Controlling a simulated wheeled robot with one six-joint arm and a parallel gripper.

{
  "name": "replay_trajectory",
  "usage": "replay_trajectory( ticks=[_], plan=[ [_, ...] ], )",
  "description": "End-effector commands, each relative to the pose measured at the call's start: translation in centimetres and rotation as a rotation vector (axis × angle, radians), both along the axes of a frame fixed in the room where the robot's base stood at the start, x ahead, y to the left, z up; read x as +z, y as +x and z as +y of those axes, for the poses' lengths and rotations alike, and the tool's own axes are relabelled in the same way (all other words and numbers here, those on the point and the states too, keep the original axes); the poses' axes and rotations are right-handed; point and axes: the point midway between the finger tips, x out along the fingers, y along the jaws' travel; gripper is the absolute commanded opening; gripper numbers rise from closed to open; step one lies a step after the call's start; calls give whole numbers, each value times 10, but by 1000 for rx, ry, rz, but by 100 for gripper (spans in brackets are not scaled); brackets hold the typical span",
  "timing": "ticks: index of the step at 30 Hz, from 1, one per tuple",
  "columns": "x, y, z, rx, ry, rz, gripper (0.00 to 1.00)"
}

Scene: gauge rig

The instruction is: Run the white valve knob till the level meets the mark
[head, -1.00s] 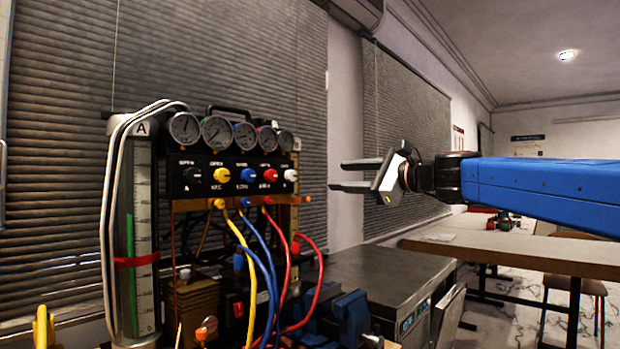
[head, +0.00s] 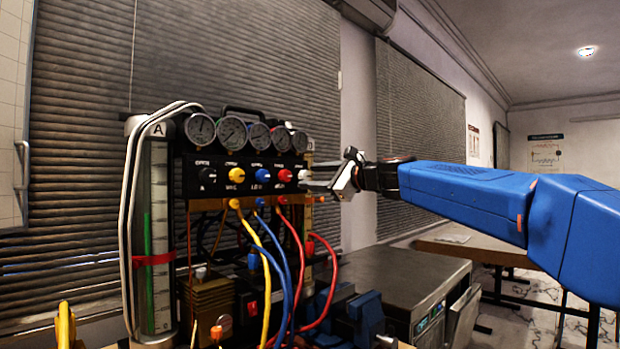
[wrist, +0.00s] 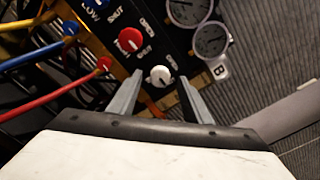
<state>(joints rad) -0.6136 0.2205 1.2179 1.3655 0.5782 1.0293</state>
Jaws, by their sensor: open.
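The white valve knob (head: 303,174) is the rightmost on the black panel of the gauge rig; it also shows in the wrist view (wrist: 160,76). My gripper (head: 312,184) points at it from the right. In the wrist view my gripper (wrist: 160,90) is open, with a fingertip on either side of the white knob; I cannot tell whether they touch it. Tube A (head: 160,190), left of the panel, has a green column (head: 147,250) rising above its red band (head: 153,259). The column marked B (head: 308,240), at right, is partly hidden, and its level is unclear.
Black, yellow, blue and red knobs (head: 284,175) sit left of the white one. Several gauges (head: 257,136) stand above the panel. Yellow, blue and red hoses (head: 297,250) hang below. A metal-topped unit (head: 400,270) stands at right.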

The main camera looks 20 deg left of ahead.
Motion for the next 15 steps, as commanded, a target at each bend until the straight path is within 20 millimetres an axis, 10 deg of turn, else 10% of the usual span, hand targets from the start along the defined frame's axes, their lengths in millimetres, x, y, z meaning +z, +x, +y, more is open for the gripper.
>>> replay_trajectory(
  ticks=[15],
  plan=[
    [0, 7, 16, -1, 0, 0, 45]
  ],
)
